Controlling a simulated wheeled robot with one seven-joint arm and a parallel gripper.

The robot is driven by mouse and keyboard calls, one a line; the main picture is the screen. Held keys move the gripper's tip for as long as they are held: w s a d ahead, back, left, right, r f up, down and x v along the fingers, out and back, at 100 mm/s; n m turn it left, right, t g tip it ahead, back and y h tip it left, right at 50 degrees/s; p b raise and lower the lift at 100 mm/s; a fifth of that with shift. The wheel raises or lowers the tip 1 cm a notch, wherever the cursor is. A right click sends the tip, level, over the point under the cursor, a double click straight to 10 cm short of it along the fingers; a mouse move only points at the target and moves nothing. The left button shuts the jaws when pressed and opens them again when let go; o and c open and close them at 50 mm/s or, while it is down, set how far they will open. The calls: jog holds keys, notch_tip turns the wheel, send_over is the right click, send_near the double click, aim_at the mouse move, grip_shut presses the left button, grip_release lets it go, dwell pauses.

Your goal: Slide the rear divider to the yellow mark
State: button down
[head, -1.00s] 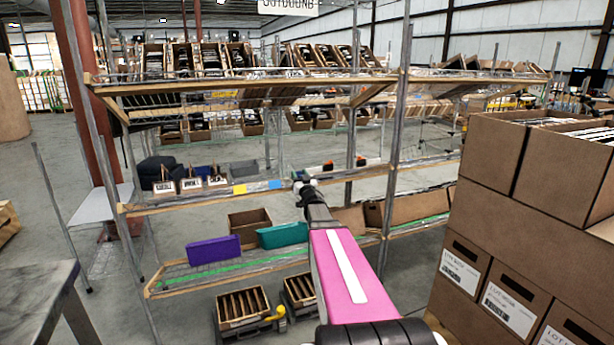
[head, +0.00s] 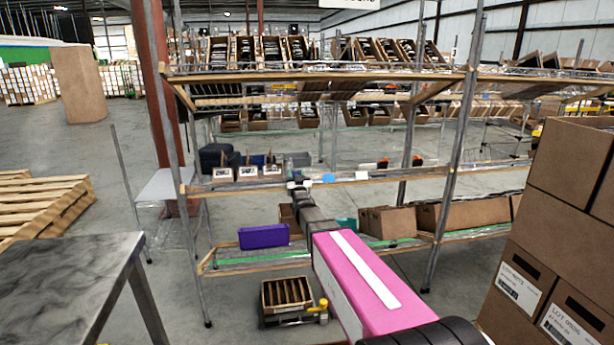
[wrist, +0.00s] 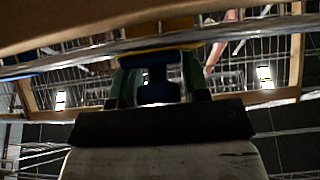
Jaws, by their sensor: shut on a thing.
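My gripper (head: 297,185) is at the front edge of the middle shelf (head: 430,173), just right of several small labelled boxes. In the wrist view my gripper (wrist: 160,85) has two dark green fingers closed around a dark blue piece (wrist: 160,72), just under the shelf edge. I cannot tell if this piece is the rear divider. A yellow strip (wrist: 165,55) lies right above the fingers. In the head view no yellow mark shows on this shelf edge; my gripper covers part of it. A light blue mark (head: 328,178) is just right of my gripper.
Small labelled boxes (head: 247,172) stand on the middle shelf. A purple bin (head: 264,237) and brown cartons (head: 388,222) are on the lower shelf. Stacked cartons (head: 565,220) rise close on the right. A grey table (head: 65,280) is at near left.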

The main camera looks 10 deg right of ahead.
jog(key=shift+a, duration=0.35)
jog(key=c, duration=0.8)
grip_release()
jog(key=shift+s, duration=0.15)
jog(key=v, duration=1)
jog(key=shift+s+f, duration=0.2)
